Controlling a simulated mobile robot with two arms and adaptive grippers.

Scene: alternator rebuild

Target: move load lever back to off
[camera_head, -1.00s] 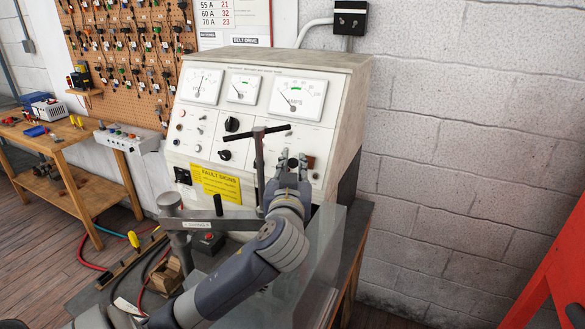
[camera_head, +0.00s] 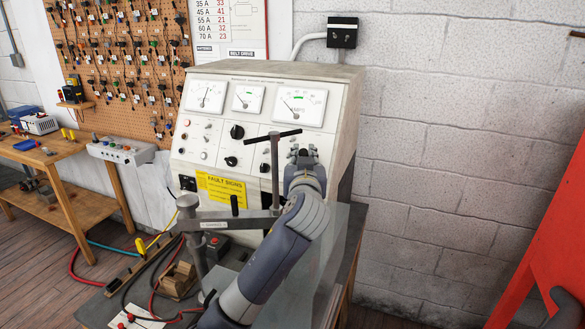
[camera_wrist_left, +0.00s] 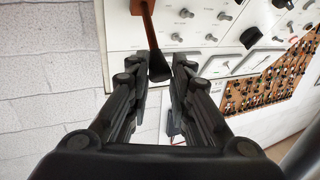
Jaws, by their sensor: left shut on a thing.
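The test bench panel (camera_head: 215,150) is cream, with three gauges across its top and knobs below. My left gripper (camera_head: 303,154) is at the panel's lower right, beneath the amps gauge (camera_head: 299,104). The load lever (camera_wrist_left: 152,35) shows in the left wrist view as a copper-brown arm with a black knob (camera_wrist_left: 158,68) at its end. The left gripper (camera_wrist_left: 160,82) has its two dark fingers on either side of that knob and is shut on it. In the head view the gripper hides most of the lever. My right gripper is out of view.
A grey post with a black T-handle (camera_head: 275,135) stands close left of my left gripper. A clear guard (camera_head: 325,262) stands beside my left arm. A red frame (camera_head: 545,235) is at the right. A wooden table (camera_head: 65,150) is at the left.

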